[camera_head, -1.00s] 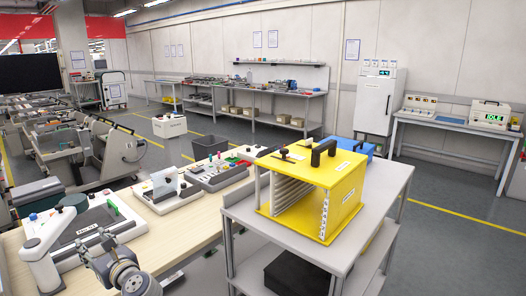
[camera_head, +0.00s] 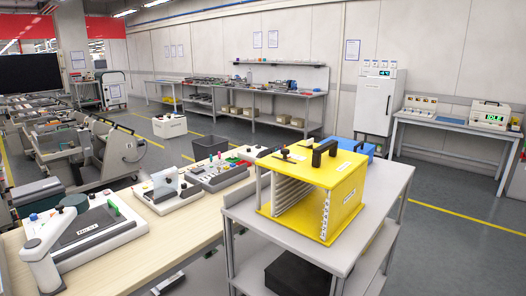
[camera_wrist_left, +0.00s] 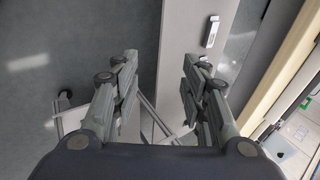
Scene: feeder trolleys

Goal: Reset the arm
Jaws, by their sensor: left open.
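My left gripper (camera_wrist_left: 160,62) shows in the left wrist view with its two fingers spread apart. Nothing is held between them. Behind the fingers are a grey floor and a pale panel (camera_wrist_left: 180,30) with a small metal fitting; I cannot tell what the panel belongs to. In the head view only a small grey part of the arm shows at the bottom edge, below the wooden bench (camera_head: 120,275), and the gripper is out of frame. My right gripper is not in view.
A yellow slotted box (camera_head: 345,205) stands on a grey trolley (camera_head: 335,262) right of the bench. A white and black device (camera_head: 95,232) and control panels (camera_head: 218,172) sit on the bench. Open floor (camera_head: 440,230) lies to the right.

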